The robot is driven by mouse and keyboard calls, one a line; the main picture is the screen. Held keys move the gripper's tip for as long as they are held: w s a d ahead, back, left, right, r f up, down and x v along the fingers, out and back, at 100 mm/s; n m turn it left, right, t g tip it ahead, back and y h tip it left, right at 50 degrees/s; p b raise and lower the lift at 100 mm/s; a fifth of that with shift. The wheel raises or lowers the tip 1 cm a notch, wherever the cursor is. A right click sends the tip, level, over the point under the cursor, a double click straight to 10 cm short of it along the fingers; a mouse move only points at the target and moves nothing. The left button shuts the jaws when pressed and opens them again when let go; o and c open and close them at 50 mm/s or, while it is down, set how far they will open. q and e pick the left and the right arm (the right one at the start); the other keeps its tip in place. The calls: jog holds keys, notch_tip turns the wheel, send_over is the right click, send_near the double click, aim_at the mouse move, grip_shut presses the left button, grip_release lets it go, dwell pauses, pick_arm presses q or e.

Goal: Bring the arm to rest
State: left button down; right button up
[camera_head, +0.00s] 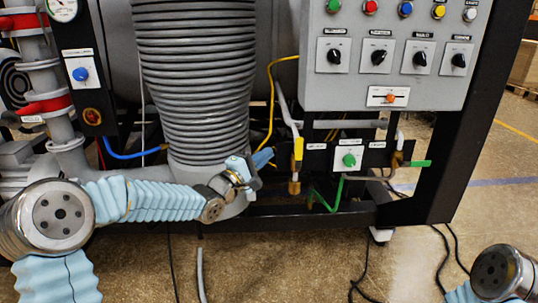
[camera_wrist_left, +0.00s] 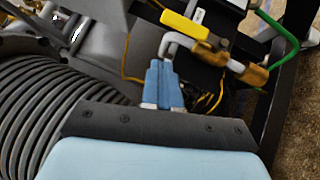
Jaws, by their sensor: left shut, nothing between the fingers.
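My left gripper (camera_head: 263,157) shows in the head view, in front of the lower right side of the grey ribbed bellows (camera_head: 195,80). Its arm comes in from the left in a light blue sleeve. In the left wrist view the two blue fingers of the left gripper (camera_wrist_left: 161,82) are together, with nothing between them. Their tips point toward a grey bent pipe with a yellow-handled valve (camera_wrist_left: 185,24); I cannot tell the gap to it. The yellow handle also shows in the head view (camera_head: 298,149), right of the gripper. My right gripper is out of the head view.
A control panel (camera_head: 390,55) with coloured buttons and black knobs hangs at the upper right. Below it are a green knob (camera_head: 349,160), a green handle (camera_head: 417,163) and the black frame (camera_head: 425,180). Dark cables (camera_head: 362,270) lie on the otherwise open floor in front.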

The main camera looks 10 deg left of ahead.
pick_arm(q)
jog(key=r+v, duration=0.1)
jog(key=v, duration=0.5)
jog(key=s+d+f+m+g+y, duration=0.1)
jog(key=s+d+f+g, duration=0.1)
jog(key=f, duration=0.8)
jog(key=s+d+f+m+g+y, duration=0.1)
jog(key=s+f+m+g+y, duration=0.15)
jog(key=f, duration=0.75)
jog(key=s+d+f+m+g, duration=0.1)
jog(key=d+f+g, duration=0.15)
jog(key=f, duration=0.75)
jog(key=s+d+f+m+g+y, duration=0.1)
jog(key=s+f+m+g, duration=0.3)
jog(key=s+f, duration=0.5)
jog(key=s+d+f+m+g, duration=0.2)
jog(key=s+f+m+g, duration=0.2)
jog(key=s+f, duration=0.5)
jog(key=s+g, duration=0.2)
jog(key=s, duration=0.4)
jog(key=shift+s+d+f+y, duration=0.2)
jog(key=shift+s+f+y, duration=0.1)
jog(key=shift+s+y, duration=0.05)
jog(key=shift+w, duration=0.1)
